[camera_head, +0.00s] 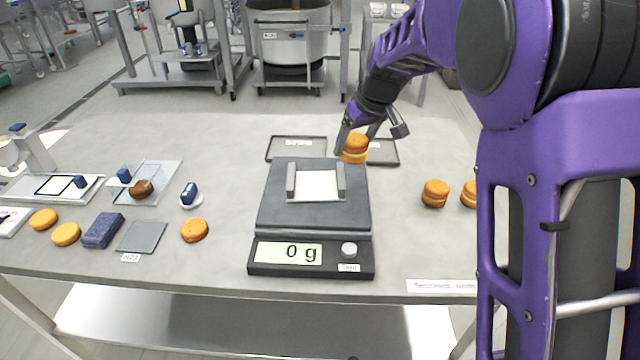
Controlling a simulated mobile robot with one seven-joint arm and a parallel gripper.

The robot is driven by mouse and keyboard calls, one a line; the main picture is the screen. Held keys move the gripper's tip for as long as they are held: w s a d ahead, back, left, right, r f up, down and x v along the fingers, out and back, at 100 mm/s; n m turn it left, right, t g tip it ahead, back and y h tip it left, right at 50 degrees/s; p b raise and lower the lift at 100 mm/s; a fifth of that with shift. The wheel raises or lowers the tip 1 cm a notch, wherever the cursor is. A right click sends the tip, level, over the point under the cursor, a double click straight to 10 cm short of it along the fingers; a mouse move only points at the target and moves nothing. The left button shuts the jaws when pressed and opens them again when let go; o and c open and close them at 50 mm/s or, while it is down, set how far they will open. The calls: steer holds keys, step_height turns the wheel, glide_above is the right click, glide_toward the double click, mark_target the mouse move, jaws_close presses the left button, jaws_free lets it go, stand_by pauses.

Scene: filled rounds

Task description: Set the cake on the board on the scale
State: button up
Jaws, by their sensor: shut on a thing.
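My gripper (355,143) is shut on a round, orange-brown filled cake (355,149). It holds the cake behind the scale's right rear corner, in front of a dark flat tray. The scale (264,210) stands at the middle of the table, and its display reads 0 g. A pale square board (316,187) lies on the scale between two grey upright guides, with nothing on it. Part of the cake is hidden by the gripper's fingers.
Two more filled cakes (435,194) stand to the right, one partly behind my arm. Single orange rounds (194,230), a blue sponge (103,230) and a grey square plate (142,237) lie to the left. Flat trays (272,152) lie behind the scale.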

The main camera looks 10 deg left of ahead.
steer(key=s+a+r+n+g+y, duration=0.1)
steer(key=s+a+r+n, duration=0.1)
steer(key=a+n, duration=0.15)
steer(key=s+a+r+n+g, duration=0.1)
steer(key=s+a+r+n, duration=0.1)
steer(key=a+n, duration=0.15)
steer(key=b, duration=0.1)
glide_toward(309, 182)
steer(key=shift+m, duration=0.3)
steer(key=x, duration=0.5)
steer(key=shift+w+a+f, duration=0.1)
steer(key=shift+f, duration=0.25)
steer(key=shift+f+b, duration=0.25)
steer(key=shift+b, duration=0.15)
steer(key=o, duration=0.8)
steer(key=shift+r, duration=0.1)
steer(key=shift+c, duration=0.2)
